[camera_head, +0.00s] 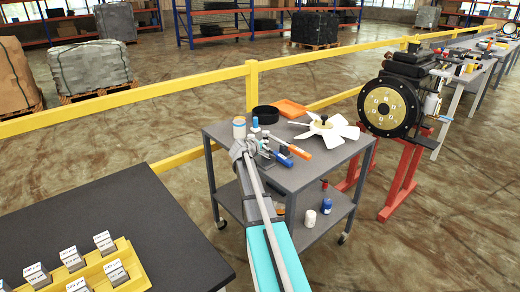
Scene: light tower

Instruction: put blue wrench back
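A blue-handled tool (282,160), possibly the blue wrench, is on or just above the grey cart's top, close to the end of my arm. It is too small and partly covered to tell its exact shape. My gripper (266,150) is over the left part of the cart, right beside the blue tool. I cannot tell whether its fingers touch or hold the tool, or whether they are open or shut. An orange-and-blue tool (298,152) lies just right of the blue one.
The grey cart (318,178) also carries a white fan (333,131), an orange tray (291,108), a black round container (266,114) and a can (239,128). Bottles stand on its lower shelf. A dark table (130,220) is at left, a yellow rail (200,88) behind, red stands (404,177) at right.

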